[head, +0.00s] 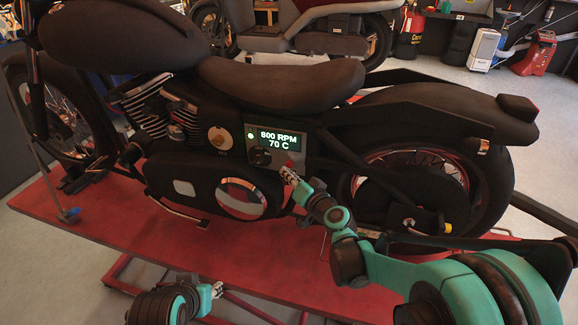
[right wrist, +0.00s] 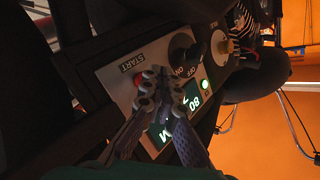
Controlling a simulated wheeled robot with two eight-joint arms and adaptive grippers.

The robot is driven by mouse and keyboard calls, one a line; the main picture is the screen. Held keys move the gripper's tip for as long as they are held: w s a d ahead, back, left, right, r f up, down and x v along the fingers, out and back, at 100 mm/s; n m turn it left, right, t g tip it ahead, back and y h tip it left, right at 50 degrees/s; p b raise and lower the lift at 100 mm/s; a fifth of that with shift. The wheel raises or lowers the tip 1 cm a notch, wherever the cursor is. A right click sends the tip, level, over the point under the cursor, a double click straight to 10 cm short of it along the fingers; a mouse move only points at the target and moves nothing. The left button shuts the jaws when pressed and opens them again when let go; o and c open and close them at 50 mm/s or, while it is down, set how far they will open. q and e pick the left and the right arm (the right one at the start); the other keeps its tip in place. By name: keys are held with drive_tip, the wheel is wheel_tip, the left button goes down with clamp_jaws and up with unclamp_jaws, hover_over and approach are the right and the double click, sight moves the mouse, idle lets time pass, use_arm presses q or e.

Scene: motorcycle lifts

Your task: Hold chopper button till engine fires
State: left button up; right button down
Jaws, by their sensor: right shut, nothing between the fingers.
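The black chopper (head: 290,85) stands on a red lift. Its control panel (head: 262,137) has a lit display (head: 278,139) reading 800 RPM and 70 C, and a lit green lamp (head: 250,136). In the right wrist view, the panel shows a START label (right wrist: 132,62) and a knob (right wrist: 187,50) marked OFF and ON. The red start button (right wrist: 139,80) is mostly hidden behind my right fingertips. My right gripper (head: 288,174) is shut and empty, its tips at the button; I cannot tell whether they press it. My left gripper (head: 203,285) is low in front of the lift, its jaw state unclear.
The red lift platform (head: 110,225) extends under the bike. The rear wheel (head: 425,185) and fender stand to the right of the panel. Another motorcycle (head: 300,25) stands behind. A red floor machine (head: 535,57) is at the back right.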

drive_tip(key=shift+s, duration=0.1)
drive_tip(key=s, duration=0.1)
drive_tip(key=s+a, duration=0.1)
drive_tip(key=s, duration=0.2)
drive_tip(key=shift+s+a, duration=0.3)
idle(0.4)
drive_tip(key=s+d+f+n+g+h+b, duration=0.1)
drive_tip(key=s+d+f+g+h+b, duration=0.2)
drive_tip(key=s+d+f+b, duration=0.4)
drive_tip(key=s+d+f+n+g+h+b, duration=0.1)
drive_tip(key=s+d+f+g+h+b, duration=0.3)
drive_tip(key=s+d+f+b, duration=0.3)
drive_tip(key=s+d+f, duration=0.2)
drive_tip(key=s+f, duration=0.1)
drive_tip(key=s, duration=0.3)
drive_tip(key=s+d+f, duration=0.1)
drive_tip(key=s+f, duration=0.3)
drive_tip(key=s, duration=0.2)
drive_tip(key=shift+d+f+g, duration=0.15)
drive_tip(key=shift+d+g, duration=0.15)
drive_tip(key=shift+d, duration=0.1)
